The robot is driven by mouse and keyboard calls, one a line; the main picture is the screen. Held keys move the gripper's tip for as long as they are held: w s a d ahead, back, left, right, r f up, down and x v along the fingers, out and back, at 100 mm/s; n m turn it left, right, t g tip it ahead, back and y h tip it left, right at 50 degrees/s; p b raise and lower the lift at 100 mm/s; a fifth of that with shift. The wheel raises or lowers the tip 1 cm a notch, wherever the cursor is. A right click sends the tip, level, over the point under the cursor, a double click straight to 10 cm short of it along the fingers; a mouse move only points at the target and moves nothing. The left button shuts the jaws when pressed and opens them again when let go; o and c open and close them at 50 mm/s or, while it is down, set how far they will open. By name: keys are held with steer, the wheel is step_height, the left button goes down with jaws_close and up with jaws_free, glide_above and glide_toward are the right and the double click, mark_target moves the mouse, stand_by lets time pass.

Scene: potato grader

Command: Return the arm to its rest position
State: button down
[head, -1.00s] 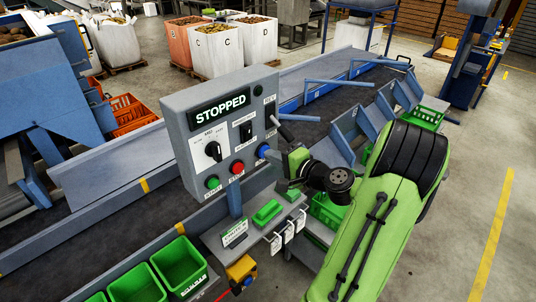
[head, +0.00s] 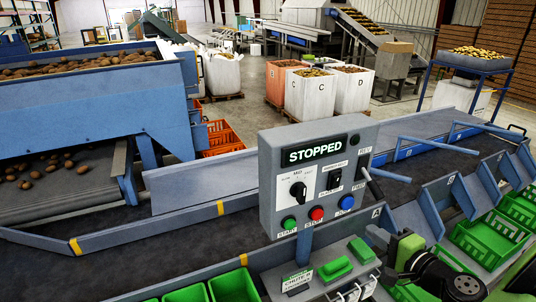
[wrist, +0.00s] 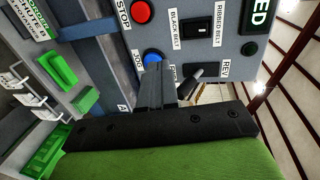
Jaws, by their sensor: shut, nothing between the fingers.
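My green arm with its black wrist joint (head: 450,278) shows at the lower right of the head view. My gripper (head: 376,236) is just right of and below the grey control panel (head: 270,190). In the wrist view the grey fingers of my gripper (wrist: 160,84) are together with nothing between them. They appear in front of the panel, close to the blue JOG button (wrist: 152,57) and the black lever (wrist: 190,78). I cannot tell whether they touch it. The panel's display (head: 314,150) reads STOPPED.
Below the panel is a shelf with green blocks (head: 336,268). Green bins (head: 234,287) stand at the front, and green crates (head: 480,240) at the right beside blue chutes. A dark belt (head: 130,240) runs behind the panel. Big bags (head: 307,94) stand farther back.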

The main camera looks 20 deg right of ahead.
steer(key=w+a+f+n+g+y, duration=0.15)
steer(key=a+n+g, duration=0.35)
steer(key=a, duration=0.6)
steer(key=a+n+g+y, duration=0.2)
steer(key=a+n+g, duration=0.2)
steer(key=a+n, duration=0.45)
steer(key=s+a+r+n+h, duration=0.2)
steer(key=s+a, duration=0.1)
steer(key=s, duration=0.3)
steer(key=s+a+r+n+g+h, duration=0.1)
steer(key=s+a+r+n+h, duration=0.1)
steer(key=s, duration=0.5)
steer(key=shift+a+r+b, duration=0.35)
steer(key=shift+a+r, duration=0.15)
steer(key=shift+a, duration=0.5)
steer(key=shift+w, duration=0.1)
